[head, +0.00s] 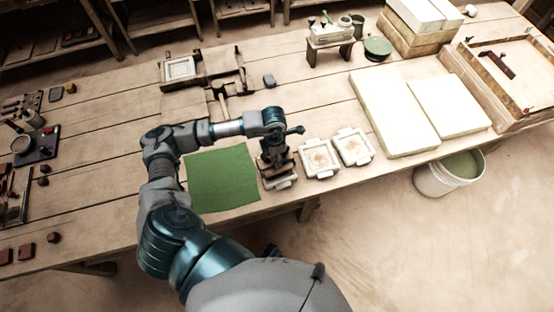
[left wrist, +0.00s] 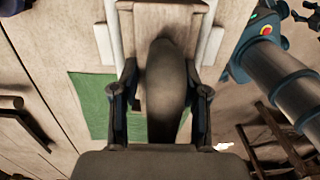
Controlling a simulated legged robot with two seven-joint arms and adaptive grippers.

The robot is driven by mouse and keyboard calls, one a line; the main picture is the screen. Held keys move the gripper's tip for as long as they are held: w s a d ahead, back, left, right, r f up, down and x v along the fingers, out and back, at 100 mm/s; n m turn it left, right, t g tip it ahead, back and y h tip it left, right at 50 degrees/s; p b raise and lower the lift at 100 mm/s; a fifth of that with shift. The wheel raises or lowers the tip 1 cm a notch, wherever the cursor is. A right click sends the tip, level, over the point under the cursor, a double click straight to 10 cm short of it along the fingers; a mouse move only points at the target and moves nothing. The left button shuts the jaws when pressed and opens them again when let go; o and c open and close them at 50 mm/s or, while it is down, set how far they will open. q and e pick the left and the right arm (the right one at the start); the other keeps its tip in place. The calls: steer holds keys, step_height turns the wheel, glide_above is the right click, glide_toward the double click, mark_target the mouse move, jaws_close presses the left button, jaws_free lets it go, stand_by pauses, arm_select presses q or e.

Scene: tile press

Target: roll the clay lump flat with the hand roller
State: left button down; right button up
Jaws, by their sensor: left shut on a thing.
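My left gripper (head: 272,152) is over the front edge of the bench, just right of the green mat (head: 222,180). It is shut on a dark, rounded handle (left wrist: 165,90), seemingly of the hand roller, with a brown block-like part (head: 278,166) below the fingers. This part is above a pale tile mould (head: 281,183) and mostly hides it; I cannot tell whether they touch. Two more pale moulds (head: 320,173) (head: 353,160) beside it have pinkish-brown middles. I cannot make out a separate clay lump. The green mat also shows in the left wrist view (left wrist: 90,98).
Large white slabs (head: 394,110) lie to the right. A bucket (head: 432,182) stands on the floor by the bench. The green mat is bare.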

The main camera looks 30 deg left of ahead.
arm_select(q)
steer(key=shift+w+a+f+b, duration=0.1)
steer(key=shift+w+a+b, duration=0.3)
steer(key=shift+a, duration=0.45)
steer(key=shift+s+d+f, duration=0.15)
steer(key=shift+s+d, duration=0.1)
steer(key=shift+d, duration=0.15)
steer(key=shift+s+d, duration=0.4)
steer(key=shift+d, duration=0.2)
steer(key=shift+r+p, duration=0.3)
steer(key=shift+p, duration=0.15)
steer(key=r+p, duration=0.2)
steer(key=r, duration=0.1)
steer(key=r+p, duration=0.2)
steer(key=r, duration=0.2)
steer(key=shift+w+a, duration=0.1)
steer(key=shift+w, duration=0.1)
steer(key=shift+f, duration=0.15)
